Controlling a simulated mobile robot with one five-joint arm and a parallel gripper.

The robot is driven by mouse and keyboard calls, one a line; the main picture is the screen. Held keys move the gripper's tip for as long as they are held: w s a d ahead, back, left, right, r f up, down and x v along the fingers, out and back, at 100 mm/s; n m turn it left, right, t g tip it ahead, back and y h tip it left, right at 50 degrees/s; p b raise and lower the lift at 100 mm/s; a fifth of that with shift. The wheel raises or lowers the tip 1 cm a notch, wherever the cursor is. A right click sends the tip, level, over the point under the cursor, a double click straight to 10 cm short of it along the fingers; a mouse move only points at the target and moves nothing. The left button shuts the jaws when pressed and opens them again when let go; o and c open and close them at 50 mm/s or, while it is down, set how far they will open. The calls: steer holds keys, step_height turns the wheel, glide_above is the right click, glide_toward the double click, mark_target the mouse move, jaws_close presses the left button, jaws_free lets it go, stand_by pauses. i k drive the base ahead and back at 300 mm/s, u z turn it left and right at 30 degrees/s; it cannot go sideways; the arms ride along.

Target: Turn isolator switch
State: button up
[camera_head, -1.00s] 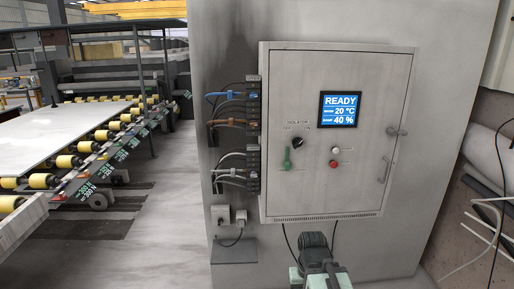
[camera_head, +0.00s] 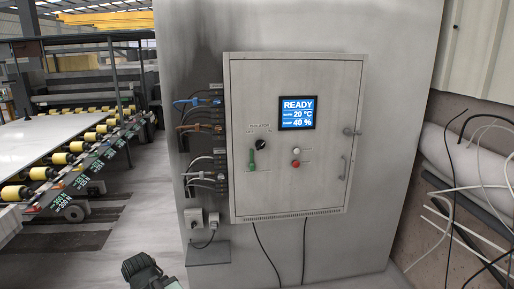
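The isolator switch is a black rotary knob (camera_head: 261,145) under the label ISOLATOR on the front of a grey control cabinet (camera_head: 335,185). Its small position marks are too small to read. A green handle-like part (camera_head: 252,160) sits just below and left of the knob. The cabinet's screen (camera_head: 297,113) reads READY, 20 °C and 40 %. Part of my arm, dark and ribbed, shows at the bottom left, low and well away from the knob. No gripper fingers show.
A red button (camera_head: 295,164) and a white one (camera_head: 296,150) sit right of the knob. Cables (camera_head: 200,103) plug into the cabinet's left side. A roller conveyor (camera_head: 75,160) stands at left. Loose pipes and cables (camera_head: 470,190) are at right. The floor before the cabinet's wall looks clear.

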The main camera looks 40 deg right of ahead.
mark_target(259, 143)
steer(key=u, duration=0.1)
steer(key=i, duration=1)
steer(key=z, duration=0.1)
